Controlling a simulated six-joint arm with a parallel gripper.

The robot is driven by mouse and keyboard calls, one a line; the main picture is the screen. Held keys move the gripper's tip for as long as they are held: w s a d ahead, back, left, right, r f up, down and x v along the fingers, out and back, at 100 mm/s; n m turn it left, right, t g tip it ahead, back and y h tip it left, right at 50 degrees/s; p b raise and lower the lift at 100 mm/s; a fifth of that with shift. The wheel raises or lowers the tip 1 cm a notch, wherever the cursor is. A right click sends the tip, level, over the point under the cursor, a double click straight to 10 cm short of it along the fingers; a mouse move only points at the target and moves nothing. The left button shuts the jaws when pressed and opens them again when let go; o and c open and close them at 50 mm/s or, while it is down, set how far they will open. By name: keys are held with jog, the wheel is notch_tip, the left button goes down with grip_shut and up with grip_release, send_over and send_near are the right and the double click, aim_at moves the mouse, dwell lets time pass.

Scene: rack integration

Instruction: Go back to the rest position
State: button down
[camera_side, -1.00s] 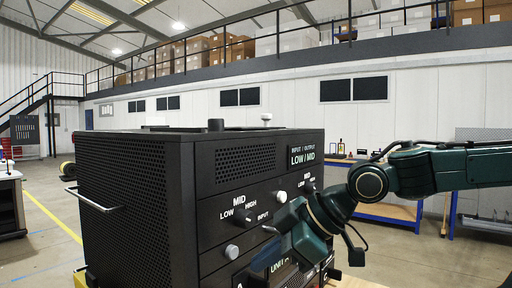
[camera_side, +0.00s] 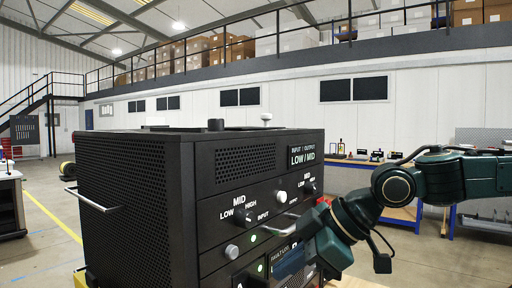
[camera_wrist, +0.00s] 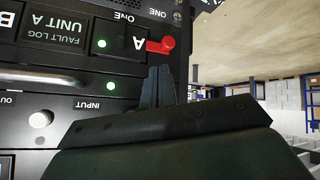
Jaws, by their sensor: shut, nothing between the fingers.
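My gripper (camera_wrist: 160,84) shows in the wrist view as two dark fingers, closed together with nothing between them. They appear in front of the black rack's front panel (camera_wrist: 60,62), below a red lever (camera_wrist: 155,46) beside the letter A. I cannot tell the gap between fingertips and panel. In the side view my wrist hangs at the right front of the black rack unit (camera_side: 125,190), and the fingertips are hard to make out there.
The panel has a knob marked MID (camera_side: 243,217), pale round buttons (camera_side: 232,252), a metal bar handle (camera_wrist: 50,77) and two lit green lamps (camera_wrist: 102,44). A blue-framed bench (camera_side: 400,212) stands behind my arm. Open floor (camera_side: 460,250) lies to the right.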

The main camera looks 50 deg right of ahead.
jog(key=s+d+f+m+g+h, duration=0.2)
jog(key=s+d+f+m+g, duration=0.1)
jog(key=s+d+f+m, duration=0.3)
jog(key=shift+s+d+f+m, duration=0.3)
jog(key=shift+s+d+m, duration=0.1)
jog(key=shift+s+d, duration=0.95)
